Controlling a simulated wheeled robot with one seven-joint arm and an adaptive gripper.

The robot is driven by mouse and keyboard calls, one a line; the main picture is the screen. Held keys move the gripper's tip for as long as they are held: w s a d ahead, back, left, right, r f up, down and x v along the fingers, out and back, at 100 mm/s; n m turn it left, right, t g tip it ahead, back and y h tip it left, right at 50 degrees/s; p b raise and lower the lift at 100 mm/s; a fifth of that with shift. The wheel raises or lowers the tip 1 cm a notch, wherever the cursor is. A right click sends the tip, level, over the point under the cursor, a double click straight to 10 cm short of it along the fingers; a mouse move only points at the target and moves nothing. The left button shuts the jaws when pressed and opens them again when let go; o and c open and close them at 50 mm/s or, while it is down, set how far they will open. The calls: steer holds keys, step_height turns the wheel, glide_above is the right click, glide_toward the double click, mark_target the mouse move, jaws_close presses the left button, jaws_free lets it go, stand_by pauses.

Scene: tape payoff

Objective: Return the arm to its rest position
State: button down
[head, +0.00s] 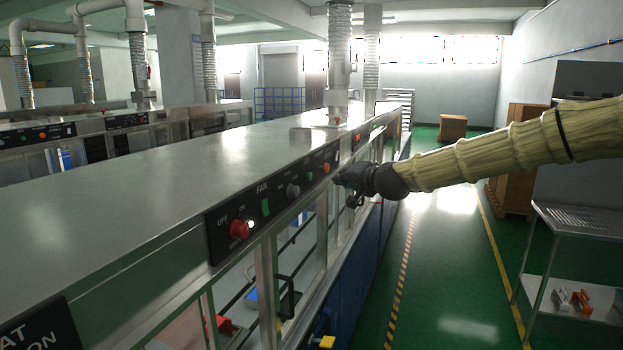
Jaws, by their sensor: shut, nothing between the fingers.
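My arm reaches in from the right edge in the head view, in a yellowish ribbed sleeve. My gripper (345,183) is dark and shut, with nothing seen in it. It is close to the front control panel (270,198) of the long metal machine, near the panel's right part. I cannot tell whether it touches the panel. The panel carries a red knob, a green switch labelled FAN and other small knobs.
The long machine top (150,190) fills the left side. A metal cart (575,228) with orange and white items on its lower shelf stands at the right. Cardboard boxes (453,128) stand at the back. The green aisle floor (450,260) is open.

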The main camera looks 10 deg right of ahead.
steer(key=s+a+f+n+g, duration=0.1)
steer(key=s+a+f+g, duration=0.15)
steer(key=f, duration=0.95)
steer(key=s+a+f+n+g, duration=0.1)
steer(key=s+a+f, duration=0.25)
steer(key=f, duration=0.75)
steer(key=s+a+f+n+g, duration=0.1)
steer(key=s+f, duration=0.4)
steer(key=f, duration=0.3)
steer(key=s+a+f+n+g+h+b, duration=0.1)
steer(key=s+f+g, duration=0.1)
steer(key=s+f, duration=0.45)
steer(key=s+a+f+g, duration=0.1)
steer(key=s+f, duration=0.3)
steer(key=f, duration=0.6)
steer(key=s+d+f+n+g, duration=0.1)
steer(key=s+f, duration=0.5)
steer(key=s, duration=0.7)
steer(key=s+f+n+g+h, duration=0.1)
steer(key=s+f+g, duration=0.3)
steer(key=s, duration=1)
steer(key=s+d+f+n+g+h+b, duration=0.1)
steer(key=s+f+n+g, duration=0.1)
steer(key=s+f, duration=0.7)
steer(key=s, duration=0.5)
steer(key=shift+d+f+n, duration=0.25)
steer(key=shift+d+n, duration=0.05)
steer(key=shift+n, duration=0.1)
